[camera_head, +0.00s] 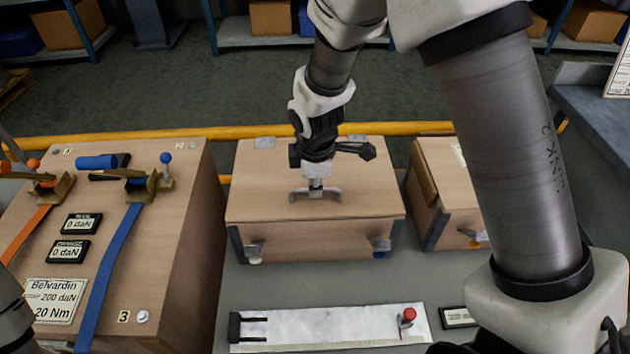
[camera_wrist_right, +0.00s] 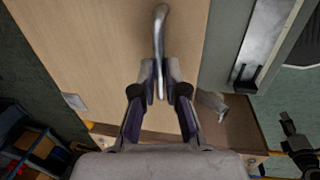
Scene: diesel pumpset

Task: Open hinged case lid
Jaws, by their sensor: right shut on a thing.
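A wooden case (camera_head: 318,240) with a flat wooden lid (camera_head: 365,190) sits in the middle of the grey bench. The lid looks down flat on the case. A metal bow handle (camera_head: 328,191) stands on the lid, and it also shows in the right wrist view (camera_wrist_right: 160,30). My right gripper (camera_head: 315,188) reaches down from above and is shut on the handle; its fingers (camera_wrist_right: 160,82) pinch the bar in the right wrist view. Two latches (camera_head: 255,250) (camera_head: 380,246) are on the case front. My left gripper is not in view.
A wooden console (camera_head: 185,190) with blue and orange straps stands left. Another wooden box (camera_head: 455,220) is right of the case, partly behind my right arm. A white plate (camera_head: 330,328) with a red knob lies in front. A yellow rail (camera_head: 270,131) runs behind.

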